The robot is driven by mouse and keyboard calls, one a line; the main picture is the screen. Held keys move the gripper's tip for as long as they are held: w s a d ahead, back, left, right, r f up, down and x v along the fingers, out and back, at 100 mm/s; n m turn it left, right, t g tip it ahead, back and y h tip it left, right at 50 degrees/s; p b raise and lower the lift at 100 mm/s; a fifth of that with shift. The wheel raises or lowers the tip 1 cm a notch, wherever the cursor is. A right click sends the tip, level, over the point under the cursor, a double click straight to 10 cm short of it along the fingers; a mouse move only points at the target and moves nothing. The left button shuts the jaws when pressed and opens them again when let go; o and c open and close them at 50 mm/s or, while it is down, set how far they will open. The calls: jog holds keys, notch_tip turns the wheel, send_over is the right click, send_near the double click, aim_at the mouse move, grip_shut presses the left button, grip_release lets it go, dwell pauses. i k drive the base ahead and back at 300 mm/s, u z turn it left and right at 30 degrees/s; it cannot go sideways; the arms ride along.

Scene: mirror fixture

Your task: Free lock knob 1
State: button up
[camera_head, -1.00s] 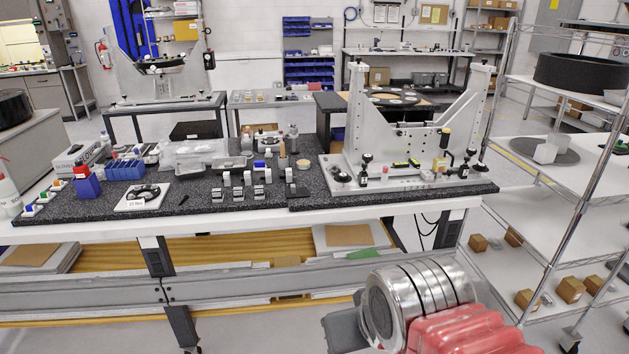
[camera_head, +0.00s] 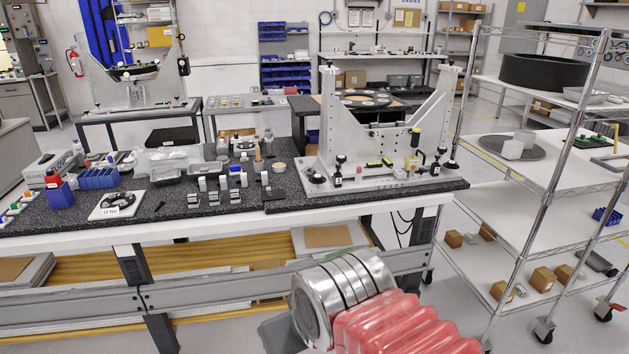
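The mirror fixture (camera_head: 345,120) stands on the right half of the dark-topped bench, a light grey frame with two tall uprights on a base plate. Small black knobs show on it: one at the base front left (camera_head: 338,172), one at the right end (camera_head: 452,164), and one by the yellow-and-black handle (camera_head: 434,168). I cannot read which is lock knob 1. Part of my arm, silver with a red ribbed sleeve, is low in front of the bench, well apart from the fixture. A grey part shows at its left edge; my gripper's fingers cannot be made out.
The bench (camera_head: 130,232) holds bottles, bins and small blocks left of the fixture. A wire shelf rack (camera_head: 550,170) on wheels stands to the right, with small boxes on its bottom shelf. A second fixture (camera_head: 135,90) stands behind at left. Floor shows between bench and rack.

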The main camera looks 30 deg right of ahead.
aim_at(317, 179)
jog(key=z, duration=0.1)
jog(key=i, duration=1)
jog(key=u, duration=0.1)
